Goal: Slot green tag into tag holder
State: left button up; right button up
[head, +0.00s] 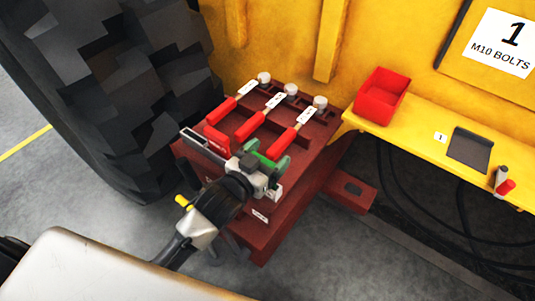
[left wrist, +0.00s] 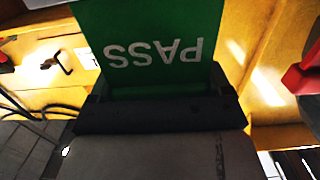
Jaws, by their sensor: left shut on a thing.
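My left gripper (head: 262,167) is shut on the green tag (head: 265,159), over the front part of the dark red casting. In the left wrist view the green tag (left wrist: 150,45) fills the top middle, its white word PASS upside down, with its lower edge between the dark fingers (left wrist: 160,112). A grey slotted strip (head: 193,141), which looks like the tag holder, lies on the casting to the left of the gripper. A red tag (head: 216,140) stands at it. The gripper hides the strip's right part. I cannot tell whether the green tag touches it. My right gripper is not in view.
Three red-handled pieces with white labels (head: 257,117) lie across the casting (head: 313,146) behind the gripper. A large black tyre (head: 120,80) stands close on the left. On the right, a yellow ledge (head: 425,138) holds a red bin (head: 381,97).

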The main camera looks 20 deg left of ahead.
pick_arm(q)
jog(key=shift+f, duration=0.25)
dwell(0.6)
jog(key=o, duration=0.8)
jog(key=v, duration=1)
jog(key=r+p, duration=0.4)
jog(key=p, duration=0.1)
jog(key=r+p, duration=0.2)
jog(key=r, duration=0.1)
jog(key=shift+s+a, duration=0.1)
jog(key=shift+s, duration=0.25)
